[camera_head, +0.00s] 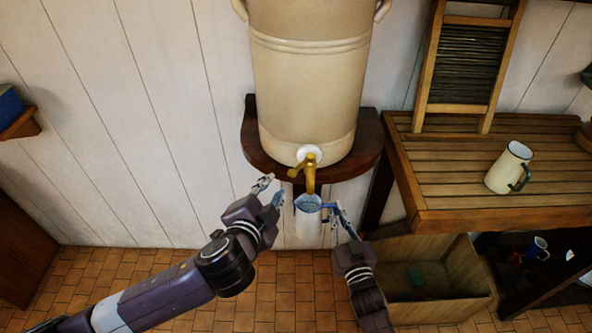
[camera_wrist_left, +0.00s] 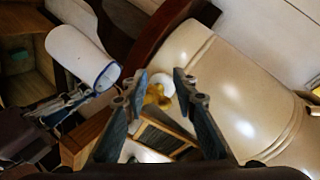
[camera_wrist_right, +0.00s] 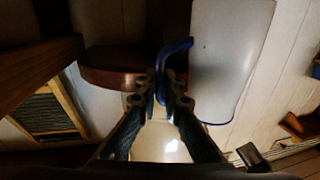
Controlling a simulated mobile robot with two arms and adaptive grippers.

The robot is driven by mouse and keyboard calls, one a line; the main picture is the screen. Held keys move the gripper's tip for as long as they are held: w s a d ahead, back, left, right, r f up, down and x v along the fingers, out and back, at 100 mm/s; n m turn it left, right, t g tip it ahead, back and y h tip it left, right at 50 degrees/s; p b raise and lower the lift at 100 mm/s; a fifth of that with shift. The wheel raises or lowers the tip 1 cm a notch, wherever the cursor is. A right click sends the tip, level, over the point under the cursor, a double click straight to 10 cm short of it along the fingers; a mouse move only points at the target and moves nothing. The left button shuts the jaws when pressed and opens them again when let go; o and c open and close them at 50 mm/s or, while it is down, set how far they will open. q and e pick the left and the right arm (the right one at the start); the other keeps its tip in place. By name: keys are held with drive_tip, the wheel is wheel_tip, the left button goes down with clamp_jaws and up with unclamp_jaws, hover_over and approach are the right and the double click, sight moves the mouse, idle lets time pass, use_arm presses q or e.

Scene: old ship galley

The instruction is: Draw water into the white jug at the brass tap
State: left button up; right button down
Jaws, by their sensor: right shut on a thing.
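The white jug (camera_head: 308,228) with a blue rim hangs upright, its mouth just below the spout of the brass tap (camera_head: 310,178). I cannot tell how much water is in it. My right gripper (camera_head: 335,212) is shut on the jug's blue handle (camera_wrist_right: 165,62), with the jug's white body (camera_wrist_right: 232,60) beside the fingers in the right wrist view. My left gripper (camera_head: 270,190) is open and empty, left of the tap and apart from its lever. In the left wrist view the tap (camera_wrist_left: 158,96) appears between the spread fingers, and the jug (camera_wrist_left: 78,55) at upper left.
The tap is on a large cream crock (camera_head: 308,85) on a dark wooden wall shelf (camera_head: 368,150). At right, a slatted counter (camera_head: 450,165) bears a cream jug (camera_head: 508,168) and a washboard (camera_head: 465,60). A wooden crate (camera_head: 430,305) is below. Tiled floor lies at lower left.

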sight(294, 175)
use_arm(q)
drive_tip(key=s+d+r+m+t+h, duration=0.2)
drive_tip(key=s+r+h, duration=0.15)
drive_tip(key=s, duration=0.35)
drive_tip(key=shift+y, duration=0.45)
drive_tip(key=x, duration=1.2)
drive_tip(key=shift+a+r, duration=0.2)
drive_tip(key=shift+a, duration=0.05)
drive_tip(key=shift+c, duration=0.2)
clamp_jaws()
drive_tip(key=shift+w, duration=0.1)
